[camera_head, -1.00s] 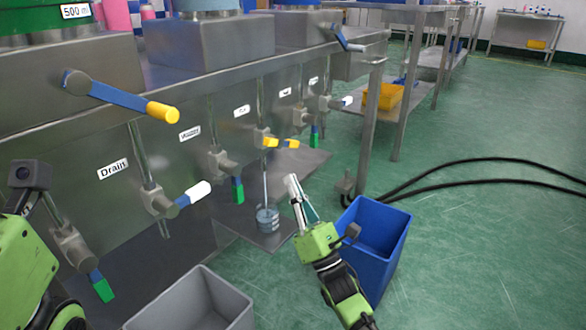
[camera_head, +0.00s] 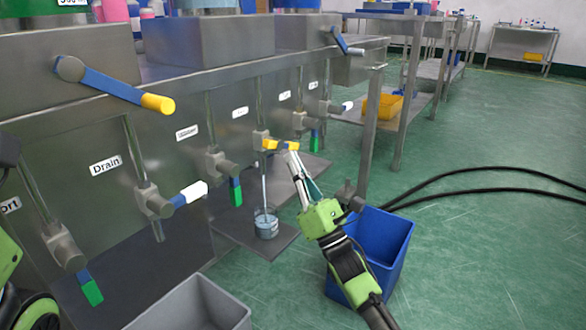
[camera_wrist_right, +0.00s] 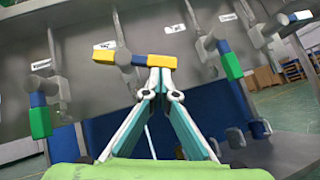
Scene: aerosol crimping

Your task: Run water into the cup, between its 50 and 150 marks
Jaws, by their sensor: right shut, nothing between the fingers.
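The clear cup (camera_head: 266,224) stands on a low grey plate under a tap, with bluish water in it. Its marks are too small to read. A thin water stream (camera_head: 264,190) runs down from the tap into it. The tap's yellow-and-blue handle (camera_head: 272,144) lies about level. My right gripper (camera_head: 289,152) is shut and empty, its fingertips at the handle's yellow right end. In the right wrist view the shut fingertips (camera_wrist_right: 160,72) are just below the handle's yellow end (camera_wrist_right: 162,61); touching cannot be told. Only part of my left arm shows at the left edge; its fingers are out of view.
A blue bin (camera_head: 385,240) stands right beside and below my right arm. A grey bin (camera_head: 195,305) is at the front. Other taps with coloured handles, including one labelled Drain (camera_head: 105,165), line the steel bench. Green floor is free to the right, crossed by black hoses.

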